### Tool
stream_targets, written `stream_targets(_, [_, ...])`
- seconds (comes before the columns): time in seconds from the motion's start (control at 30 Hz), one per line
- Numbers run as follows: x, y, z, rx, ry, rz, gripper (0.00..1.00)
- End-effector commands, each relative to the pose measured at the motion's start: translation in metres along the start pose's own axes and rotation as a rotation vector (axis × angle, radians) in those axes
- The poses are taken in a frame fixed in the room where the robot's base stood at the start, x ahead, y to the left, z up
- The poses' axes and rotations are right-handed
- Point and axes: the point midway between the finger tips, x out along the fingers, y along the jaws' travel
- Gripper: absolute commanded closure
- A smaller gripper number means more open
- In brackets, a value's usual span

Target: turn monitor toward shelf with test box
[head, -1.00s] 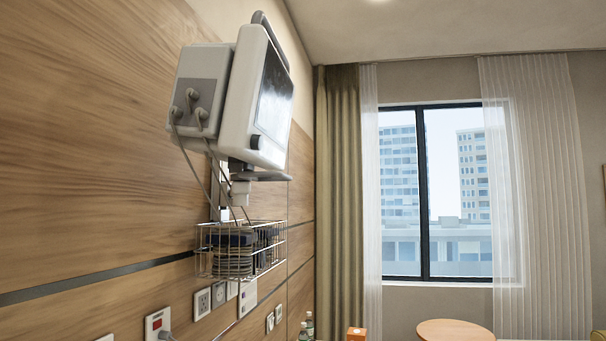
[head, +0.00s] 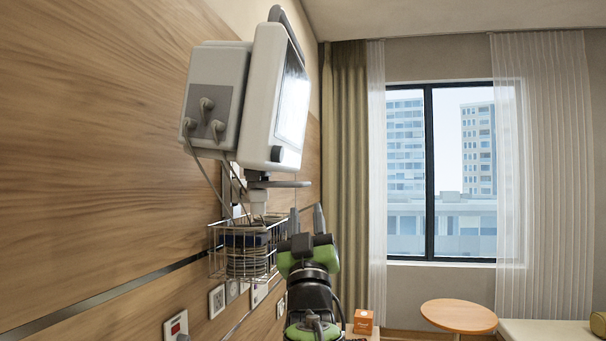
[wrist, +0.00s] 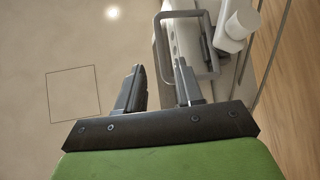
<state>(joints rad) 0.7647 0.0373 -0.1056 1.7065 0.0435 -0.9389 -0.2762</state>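The monitor (head: 275,100) is a white wall-mounted unit at upper left in the head view, its screen facing right and a flat grey handle (head: 280,184) below it. An orange box (head: 363,321), likely the test box, stands low near the window; its supporting surface is mostly hidden. My gripper (head: 305,217) points up below the monitor, in front of the wire basket. In the wrist view its fingers (wrist: 160,88) are apart and empty. The right finger overlaps the lower end of the grey loop handle (wrist: 214,45); I cannot tell whether they touch.
The wire basket (head: 218,262) hangs on the wood-panelled wall left of my gripper. Cables (head: 203,165) hang from the monitor's side unit. Sockets (head: 217,300) line the wall below. A round table (head: 459,315) stands at right. The space right of the monitor is clear.

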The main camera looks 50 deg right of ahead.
Motion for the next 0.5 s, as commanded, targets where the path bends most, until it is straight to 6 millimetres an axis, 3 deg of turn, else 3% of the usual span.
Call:
stream_targets(0.03, [0.019, 0.001, -0.004, 0.000, -0.002, -0.001, 0.64])
stream_targets(0.2, [0.061, 0.001, -0.005, 0.001, -0.001, -0.002, 0.64])
stream_targets(0.33, [0.083, 0.001, -0.004, 0.002, -0.001, -0.002, 0.64])
stream_targets(0.5, [0.092, 0.000, -0.002, 0.002, -0.003, -0.002, 0.64])
